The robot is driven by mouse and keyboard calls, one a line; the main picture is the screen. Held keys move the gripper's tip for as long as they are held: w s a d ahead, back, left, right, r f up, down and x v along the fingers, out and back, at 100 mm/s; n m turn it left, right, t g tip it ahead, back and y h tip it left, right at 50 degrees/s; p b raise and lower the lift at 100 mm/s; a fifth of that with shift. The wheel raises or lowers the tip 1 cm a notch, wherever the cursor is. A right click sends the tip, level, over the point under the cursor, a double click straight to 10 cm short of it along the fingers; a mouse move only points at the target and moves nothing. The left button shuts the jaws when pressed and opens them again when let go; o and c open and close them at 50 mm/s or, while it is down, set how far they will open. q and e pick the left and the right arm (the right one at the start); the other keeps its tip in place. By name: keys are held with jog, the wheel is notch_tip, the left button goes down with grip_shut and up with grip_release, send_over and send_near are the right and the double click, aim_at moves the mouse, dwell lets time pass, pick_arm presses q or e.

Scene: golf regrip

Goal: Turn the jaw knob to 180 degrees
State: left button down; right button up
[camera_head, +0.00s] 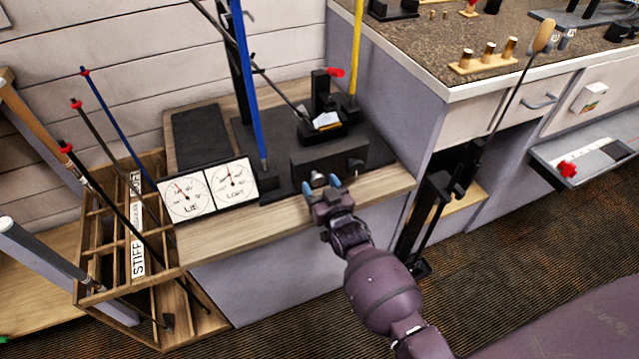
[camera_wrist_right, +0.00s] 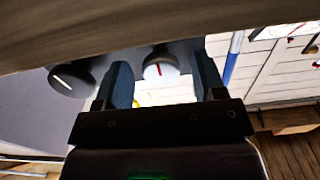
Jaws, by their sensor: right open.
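A dark bending machine (camera_head: 322,160) stands on a wooden bench top, with a golf club head in its clamp. Two knobs are on its front face: a pale knob (camera_head: 317,178) and a black knob (camera_head: 355,165). I cannot tell by label which is the jaw knob. My right gripper (camera_head: 322,187) is open in front of the pale knob. In the right wrist view, the pale knob (camera_wrist_right: 158,70) with a red mark shows between the blue fingers; contact cannot be told. The black knob (camera_wrist_right: 70,79) with a white line lies outside them. My left gripper is not in view.
Two dial cards, LIE (camera_head: 187,198) and LOFT (camera_head: 232,184), stand left of the machine. A wooden club rack (camera_head: 150,250) is further left. Blue (camera_head: 246,90) and yellow (camera_head: 356,45) rods rise near the machine. A counter (camera_head: 450,85) is at right.

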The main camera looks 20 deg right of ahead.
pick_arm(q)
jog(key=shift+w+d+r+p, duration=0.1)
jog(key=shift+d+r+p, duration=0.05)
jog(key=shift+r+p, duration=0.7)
pick_arm(e)
jog(key=s, duration=1)
jog(key=shift+d, duration=0.2)
pick_arm(q)
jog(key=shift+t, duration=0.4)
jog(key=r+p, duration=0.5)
jog(key=p, duration=0.1)
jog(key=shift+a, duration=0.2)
pick_arm(e)
jog(key=s+d+r+g, duration=0.2)
jog(key=s+d+g, duration=0.1)
jog(key=s, duration=1)
jog(key=s+d+r+n+g, duration=0.1)
jog(key=s+d+r+g, duration=0.1)
jog(key=s, duration=1.1)
jog(key=shift+s+d+r+g+h, duration=0.15)
jog(key=shift+s+d+g+h, duration=0.15)
jog(key=shift+d+g, duration=0.65)
